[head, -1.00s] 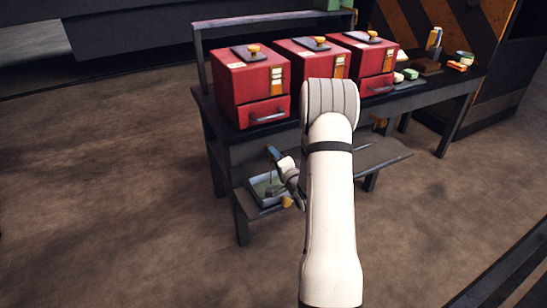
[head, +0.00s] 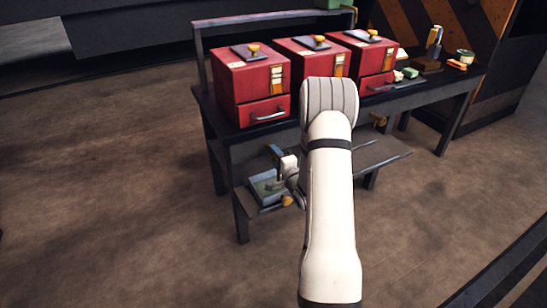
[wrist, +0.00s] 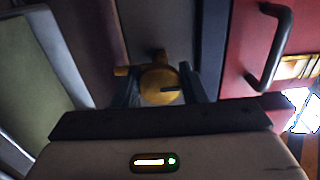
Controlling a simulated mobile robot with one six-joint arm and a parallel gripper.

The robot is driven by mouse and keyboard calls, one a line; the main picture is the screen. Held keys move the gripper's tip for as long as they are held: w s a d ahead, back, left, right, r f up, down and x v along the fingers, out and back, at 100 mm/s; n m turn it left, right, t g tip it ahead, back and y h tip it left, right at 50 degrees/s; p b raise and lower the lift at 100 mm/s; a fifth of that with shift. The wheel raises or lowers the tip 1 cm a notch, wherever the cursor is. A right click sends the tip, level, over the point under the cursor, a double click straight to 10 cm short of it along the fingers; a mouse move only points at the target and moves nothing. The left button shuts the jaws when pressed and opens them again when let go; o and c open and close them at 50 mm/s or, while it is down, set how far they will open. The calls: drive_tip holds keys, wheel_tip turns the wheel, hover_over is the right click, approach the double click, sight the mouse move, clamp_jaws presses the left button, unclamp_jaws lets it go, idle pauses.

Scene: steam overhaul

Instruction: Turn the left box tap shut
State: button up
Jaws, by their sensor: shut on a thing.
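The left red box (head: 252,90) stands on the bench, with a drawer and handle at its front. In the wrist view a round brass tap (wrist: 158,84) sits between the two blue-grey fingers of my gripper (wrist: 160,88), which is shut on it. A short brass stub shows to its left. In the head view my gripper (head: 275,152) is low in front of the bench under the left box, partly hidden by my arm. The tap's exact angle cannot be told.
Two more red boxes, middle (head: 310,58) and right (head: 370,62), stand alongside. A grey tray (head: 265,188) is on the lower shelf (head: 355,160). Another brass tap (head: 379,121) is under the right box. Small items lie at the bench's right end. Floor at left is clear.

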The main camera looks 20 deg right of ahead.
drive_tip(key=o, duration=0.9)
drive_tip(key=shift+o, duration=0.2)
drive_tip(key=s+p, duration=0.1)
drive_tip(key=s, duration=0.6)
drive_tip(key=shift+s+d+p, duration=0.15)
drive_tip(key=shift+s+p, duration=0.2)
drive_tip(key=s+a+r+n+g+h+p, duration=0.1)
drive_tip(key=a+r+n+g+p, duration=0.3)
drive_tip(key=r, duration=0.5)
drive_tip(key=s+a+r+n+g+h+p, duration=0.1)
drive_tip(key=r+n+p, duration=0.1)
drive_tip(key=r+p, duration=0.6)
drive_tip(key=s+a+r+n+g+p, duration=0.1)
drive_tip(key=a+r+n+g+p, duration=0.25)
drive_tip(key=r, duration=0.65)
drive_tip(key=s+a+r+n+g+p, duration=0.3)
drive_tip(key=s+r, duration=0.6)
drive_tip(key=s, duration=0.3)
drive_tip(key=s+a+r+n+g+y+p, duration=0.1)
drive_tip(key=s+a+r+n+g+p, duration=0.3)
drive_tip(key=s+a+r+p, duration=0.4)
drive_tip(key=s+r+n+p, duration=0.1)
drive_tip(key=s, duration=0.2)
drive_tip(key=shift+s+p, duration=0.3)
drive_tip(key=shift+s, duration=0.05)
